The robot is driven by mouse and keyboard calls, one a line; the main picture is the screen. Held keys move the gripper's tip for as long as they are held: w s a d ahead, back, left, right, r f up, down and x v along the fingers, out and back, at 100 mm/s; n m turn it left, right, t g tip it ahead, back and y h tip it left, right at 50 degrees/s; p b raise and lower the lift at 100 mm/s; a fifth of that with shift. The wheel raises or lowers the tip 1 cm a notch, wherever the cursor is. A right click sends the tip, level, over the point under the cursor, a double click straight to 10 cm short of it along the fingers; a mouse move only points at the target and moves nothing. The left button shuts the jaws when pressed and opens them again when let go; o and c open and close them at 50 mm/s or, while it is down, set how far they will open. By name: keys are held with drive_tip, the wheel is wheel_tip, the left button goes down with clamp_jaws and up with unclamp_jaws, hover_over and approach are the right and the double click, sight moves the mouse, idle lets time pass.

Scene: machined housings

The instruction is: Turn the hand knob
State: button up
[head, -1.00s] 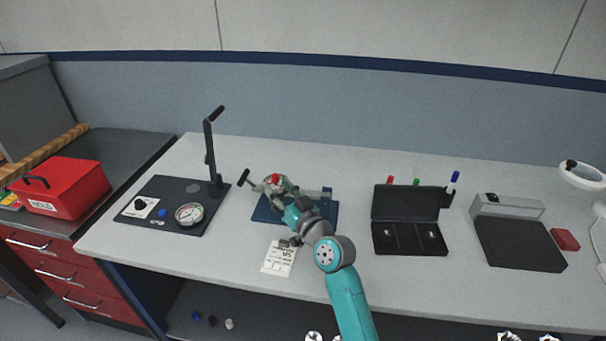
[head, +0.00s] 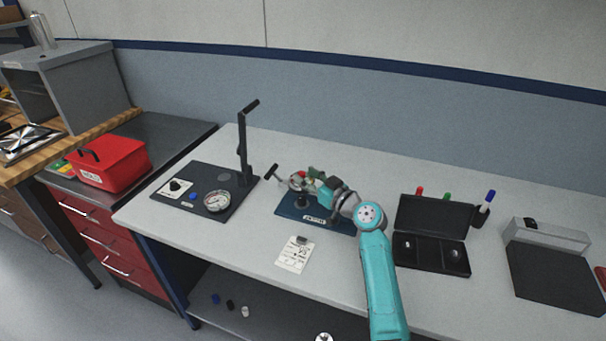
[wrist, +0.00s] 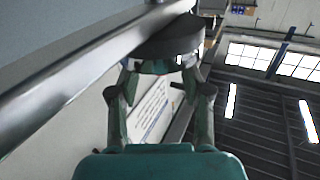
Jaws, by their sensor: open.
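A dark round knob (wrist: 168,40) shows at the top of the wrist view, on or in front of a shiny metal bar (wrist: 75,65). My gripper (wrist: 160,72) is open, its two green fingers just below the knob, their tips close to its underside. I cannot tell whether they touch it. In the head view my gripper (head: 306,182) is over the blue fixture plate (head: 290,208) on the bench, and it hides much of the fixture. A black T-shaped handle (head: 272,172) sticks up at the fixture's left.
Left of the fixture stands a black plate (head: 190,205) with a round gauge (head: 216,202) and a tall lever (head: 243,135). A paper tag (head: 294,256) lies in front. An open black case (head: 432,252) is to the right. The bench front left is clear.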

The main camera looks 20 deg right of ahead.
drive_tip(key=shift+x, duration=1.2)
clamp_jaws()
